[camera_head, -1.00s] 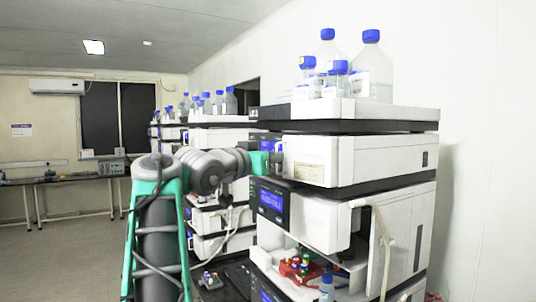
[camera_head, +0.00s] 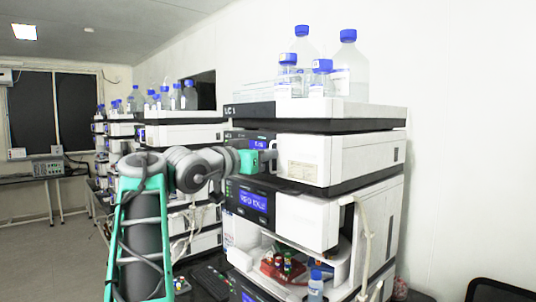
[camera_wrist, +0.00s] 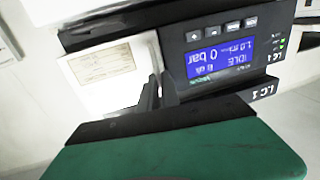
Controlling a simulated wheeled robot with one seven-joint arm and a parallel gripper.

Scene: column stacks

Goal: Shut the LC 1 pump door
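The LC 1 pump module has a white front door (camera_head: 302,160) with a paper label. The door also shows in the wrist view (camera_wrist: 103,65), left of the dark panel with its lit blue display (camera_wrist: 218,60) reading IDLE and 0 bar. In the head view the door looks close to flush with the module front; I cannot tell whether it is fully shut. My gripper (camera_head: 272,160) is at the door's display-side edge. In the wrist view its dark fingers (camera_wrist: 152,92) lie by the gap between door and panel. Its green housing hides what is below, and finger opening and contact are unclear.
Bottles with blue caps (camera_head: 348,65) stand in the tray on top. Below, another module has a blue display (camera_head: 253,201) and an open bay with a red vial holder (camera_head: 278,266). Other stacks (camera_head: 180,130) stand behind at left. Floor at far left (camera_head: 25,270) is clear.

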